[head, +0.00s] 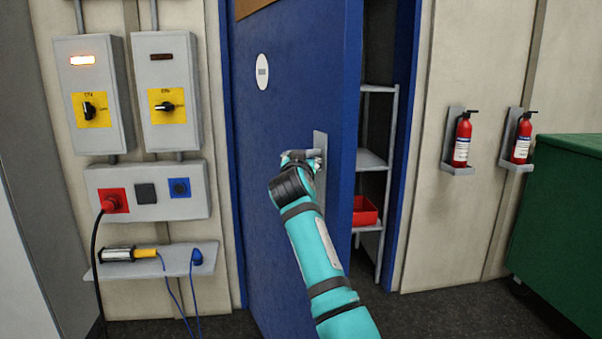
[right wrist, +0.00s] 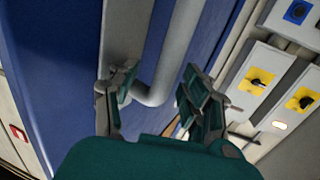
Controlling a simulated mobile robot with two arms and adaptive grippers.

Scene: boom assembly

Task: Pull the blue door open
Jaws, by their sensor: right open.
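The blue door (head: 290,95) stands partly open, with a gap along its right edge. A grey handle on a metal plate (head: 320,150) sits near that edge. My right gripper (head: 301,157) is at the handle, and my forearm hides part of the door's lower half. In the right wrist view, the gripper (right wrist: 160,95) is open, its two fingers on either side of the bent end of the grey handle bar (right wrist: 182,45). Whether a finger touches the bar I cannot tell. My left gripper is not in view.
Behind the door, a grey shelf rack (head: 371,160) holds a red bin (head: 365,211). Switch boxes (head: 92,95) and a small ledge (head: 160,262) with cables are left of the door. Fire extinguishers (head: 462,140) and a green cabinet (head: 560,210) are at right.

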